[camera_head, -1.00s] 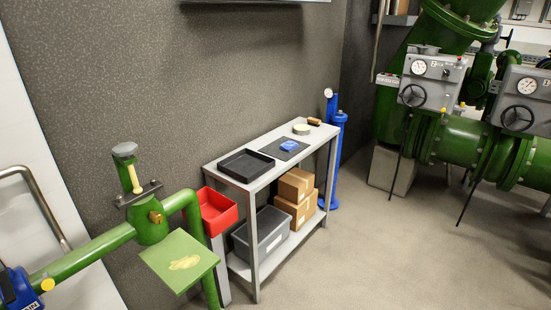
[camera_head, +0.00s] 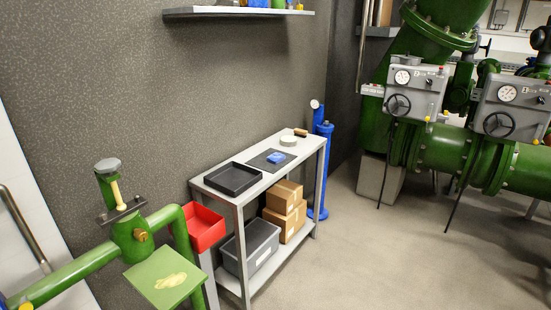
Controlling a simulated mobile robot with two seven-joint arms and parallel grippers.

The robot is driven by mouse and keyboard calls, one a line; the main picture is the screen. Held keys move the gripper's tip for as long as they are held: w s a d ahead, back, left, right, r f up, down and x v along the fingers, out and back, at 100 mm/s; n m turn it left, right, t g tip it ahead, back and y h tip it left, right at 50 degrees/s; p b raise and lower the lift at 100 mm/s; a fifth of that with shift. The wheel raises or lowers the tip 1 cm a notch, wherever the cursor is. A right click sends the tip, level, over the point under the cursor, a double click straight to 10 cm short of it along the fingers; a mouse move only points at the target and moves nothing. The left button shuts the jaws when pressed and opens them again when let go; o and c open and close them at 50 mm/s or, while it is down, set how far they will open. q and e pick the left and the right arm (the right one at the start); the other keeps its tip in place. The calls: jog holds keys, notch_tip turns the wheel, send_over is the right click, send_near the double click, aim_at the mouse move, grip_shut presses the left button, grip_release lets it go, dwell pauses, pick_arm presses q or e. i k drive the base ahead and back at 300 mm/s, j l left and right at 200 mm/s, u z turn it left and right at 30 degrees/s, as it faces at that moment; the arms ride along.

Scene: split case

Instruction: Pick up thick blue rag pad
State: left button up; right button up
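A small blue pad (camera_head: 276,157), which looks like the thick blue rag pad, lies on a dark flat mat (camera_head: 262,164). The mat is on the top of a grey metal bench (camera_head: 251,191) against the wall. A black shallow tray (camera_head: 233,179) is on the bench to the left of the mat. A light round roll (camera_head: 288,141) and a small brown-handled item (camera_head: 300,132) are to the right of the pad. Neither of my grippers is in view.
A red bin (camera_head: 205,228) hangs by the bench's left end, beside green pipework with a flat green plate (camera_head: 165,277). A grey crate (camera_head: 250,247) and cardboard boxes (camera_head: 285,221) fill the lower shelf. A wall shelf (camera_head: 239,11) is above. Floor (camera_head: 370,255) in front is clear.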

aim_at(276, 157)
jog(key=i+l+u, duration=0.4)
jog(key=i+l, duration=1.05)
jog(key=i, duration=0.15)
